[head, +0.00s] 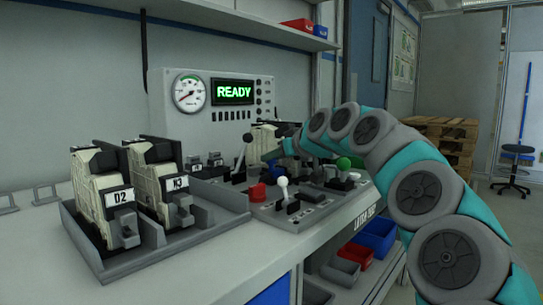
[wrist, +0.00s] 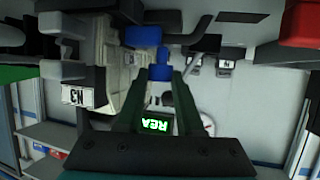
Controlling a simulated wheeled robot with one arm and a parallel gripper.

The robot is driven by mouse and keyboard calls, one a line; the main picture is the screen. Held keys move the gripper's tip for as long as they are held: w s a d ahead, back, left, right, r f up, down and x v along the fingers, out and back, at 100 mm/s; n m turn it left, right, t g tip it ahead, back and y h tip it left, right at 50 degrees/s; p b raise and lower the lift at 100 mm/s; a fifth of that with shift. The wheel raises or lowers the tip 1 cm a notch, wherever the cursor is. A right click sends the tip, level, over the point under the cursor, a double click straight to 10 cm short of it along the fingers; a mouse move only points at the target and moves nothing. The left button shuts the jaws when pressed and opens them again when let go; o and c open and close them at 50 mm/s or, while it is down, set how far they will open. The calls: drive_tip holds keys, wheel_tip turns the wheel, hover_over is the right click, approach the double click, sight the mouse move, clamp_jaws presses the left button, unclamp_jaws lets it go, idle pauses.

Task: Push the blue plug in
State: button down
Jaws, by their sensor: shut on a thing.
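The blue plug (wrist: 160,73) is between my fingertips in the wrist view, which is upside down. A larger blue block (wrist: 143,37) lies just beyond it against a cream-and-black unit (wrist: 108,45); I cannot tell whether the two blue parts are one piece or how deep the plug sits. My gripper (wrist: 160,76) is shut on the plug. A label reading N3 (wrist: 77,96) is near the unit in the wrist view.
A gauge-and-display panel (head: 213,105) reading READY stands behind. Levers, a red button (head: 257,192) and a green knob (head: 343,163) crowd the console. Bins (head: 376,235) are below.

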drive_tip(key=shift+d+r, duration=0.1)
drive_tip(key=shift+d, duration=0.05)
drive_tip(key=c, duration=0.5)
unclamp_jaws()
drive_tip(key=shift+w, duration=0.15)
drive_tip(key=shift+c, duration=0.2)
drive_tip(key=v, duration=0.7)
drive_tip(key=shift+s+d, duration=0.25)
drive_tip(key=shift+s, duration=0.05)
